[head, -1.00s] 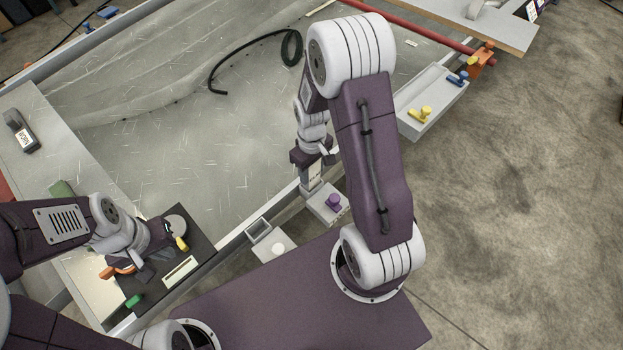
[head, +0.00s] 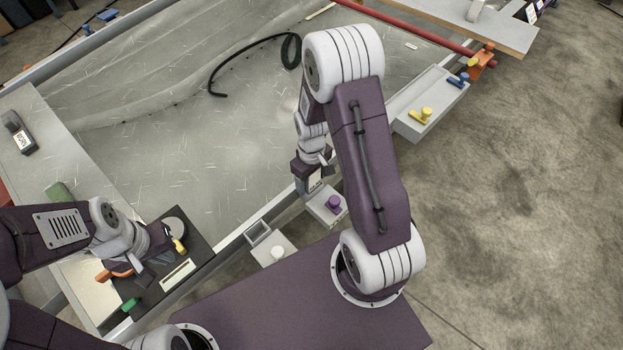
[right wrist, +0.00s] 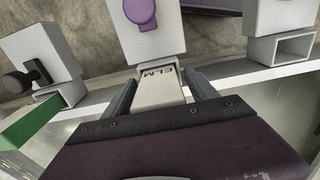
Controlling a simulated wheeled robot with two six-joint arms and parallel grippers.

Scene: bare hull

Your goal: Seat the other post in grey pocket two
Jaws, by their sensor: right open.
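A pale post marked ELM (right wrist: 160,88) stands at the grey pocket block with the purple knob (right wrist: 140,12); how deep it sits is hidden. My right gripper (right wrist: 163,82) is open, one finger on each side of this post. In the head view, the post (head: 316,180) and purple-knob block (head: 328,205) show beside my right wrist. A green post (right wrist: 28,124) sits at the block with the black knob (right wrist: 18,80). The block with the white knob (head: 277,252) has an empty square pocket (head: 258,231). My left gripper (head: 158,268) hangs over a black board; its jaw opening is unclear.
The black board (head: 200,262) carries a pale slot, a grey disc and yellow, orange and green pieces. A grey tray (head: 432,100) with yellow and blue knobs lies right of my right arm. A black hose (head: 240,52) lies on the clear hull sheet (head: 190,120).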

